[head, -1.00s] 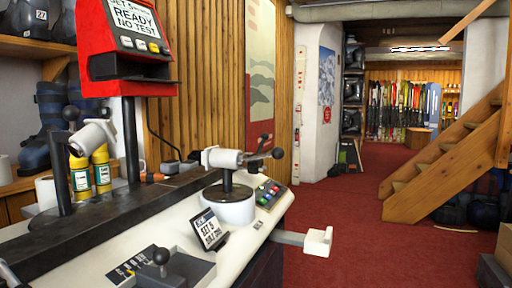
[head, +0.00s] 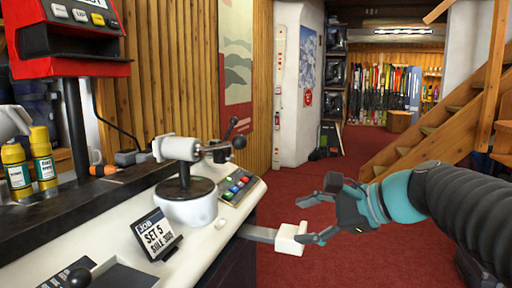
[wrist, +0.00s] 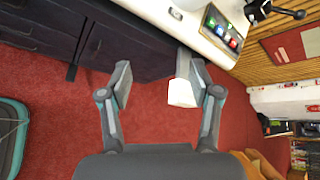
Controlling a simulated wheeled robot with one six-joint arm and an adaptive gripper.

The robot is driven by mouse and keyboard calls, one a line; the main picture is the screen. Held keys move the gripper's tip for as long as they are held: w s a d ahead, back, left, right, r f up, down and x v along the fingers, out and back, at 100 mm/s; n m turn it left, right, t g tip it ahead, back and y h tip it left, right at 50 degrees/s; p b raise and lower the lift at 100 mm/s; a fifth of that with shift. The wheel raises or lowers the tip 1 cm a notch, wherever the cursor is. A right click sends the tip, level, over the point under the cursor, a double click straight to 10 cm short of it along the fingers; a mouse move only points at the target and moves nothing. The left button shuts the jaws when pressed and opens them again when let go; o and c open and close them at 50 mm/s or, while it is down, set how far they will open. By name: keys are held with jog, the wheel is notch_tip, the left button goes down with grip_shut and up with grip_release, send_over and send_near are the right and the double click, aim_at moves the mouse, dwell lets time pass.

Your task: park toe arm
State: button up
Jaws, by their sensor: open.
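A grey bar ending in a white block (head: 289,239) juts out from the right end of the bench; I take it for the toe arm. The block also shows in the wrist view (wrist: 182,93). My gripper (head: 304,220) is open, level and pointing left, with its fingers around or just in front of the block. In the wrist view my gripper (wrist: 160,75) has the block between its fingers, much nearer the right finger. I cannot tell whether they touch. A swivel head with black ball knobs (head: 182,150) stands on a white round base (head: 187,205).
A red display box (head: 70,40) rises at left. Wooden stairs (head: 420,135) stand at right. Red carpet (head: 330,270) is clear beside the bench.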

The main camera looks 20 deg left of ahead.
aim_at(246, 142)
jog(key=w+a+r+m+y, duration=0.2)
jog(key=w+r+m+y, duration=0.1)
jog(key=w+r, duration=0.25)
jog(key=w+a+r+m+y, duration=0.3)
jog(key=w+r, duration=0.1)
jog(key=r, duration=0.2)
jog(key=p+x, duration=0.1)
jog(key=x, duration=1.2)
jog(key=shift+w+f, duration=0.1)
grip_shut()
